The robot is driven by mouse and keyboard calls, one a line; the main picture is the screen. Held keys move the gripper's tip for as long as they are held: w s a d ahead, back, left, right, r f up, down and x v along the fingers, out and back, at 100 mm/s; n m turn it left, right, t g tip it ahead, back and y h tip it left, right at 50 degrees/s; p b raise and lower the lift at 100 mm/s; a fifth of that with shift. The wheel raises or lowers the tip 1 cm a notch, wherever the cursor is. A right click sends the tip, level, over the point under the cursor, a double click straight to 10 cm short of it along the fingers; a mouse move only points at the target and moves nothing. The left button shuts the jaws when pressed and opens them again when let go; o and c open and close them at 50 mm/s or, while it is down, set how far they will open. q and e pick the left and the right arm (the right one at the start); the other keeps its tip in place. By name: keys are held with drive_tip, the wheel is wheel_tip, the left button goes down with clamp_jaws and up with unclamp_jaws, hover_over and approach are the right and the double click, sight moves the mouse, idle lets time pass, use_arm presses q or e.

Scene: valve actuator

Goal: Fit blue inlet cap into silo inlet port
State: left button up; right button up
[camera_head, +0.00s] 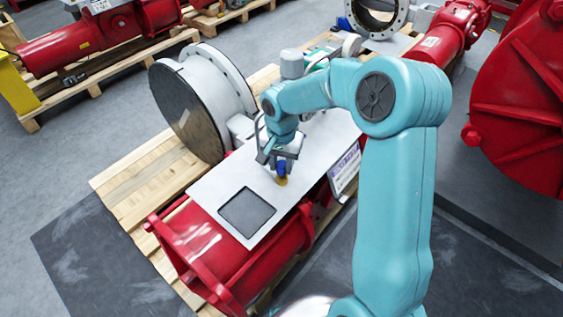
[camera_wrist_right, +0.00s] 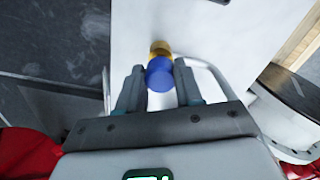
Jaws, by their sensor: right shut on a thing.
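My right gripper (camera_head: 279,165) is shut on the blue inlet cap (camera_head: 281,168), which hangs from its fingertips over the pale plate (camera_head: 225,185) on top of the red actuator. In the right wrist view the blue cap (camera_wrist_right: 160,74) sits between the two fingers of my right gripper (camera_wrist_right: 158,82). A brass-coloured part (camera_wrist_right: 160,48) shows at the far side of the cap. I cannot tell whether it belongs to the cap or to a port under it. I cannot make out a separate silo inlet port. My left gripper is not in view.
A dark square pad (camera_head: 247,212) lies at the near end of the plate. A large round valve (camera_head: 190,108) stands left of the plate on a wooden pallet (camera_head: 122,185). Red actuators stand at the upper left and right (camera_head: 525,95).

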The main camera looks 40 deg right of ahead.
sight(282, 165)
drive_tip(key=shift+f+b, duration=0.9)
drive_tip(key=shift+f, duration=0.25)
drive_tip(key=o, duration=1.1)
drive_tip(key=shift+r, duration=0.1)
drive_tip(key=shift+r, duration=0.1)
wheel_tip(282, 165, up, 16)
drive_tip(key=shift+r+p, duration=0.1)
drive_tip(key=shift+p, duration=0.7)
drive_tip(key=shift+s, duration=0.1)
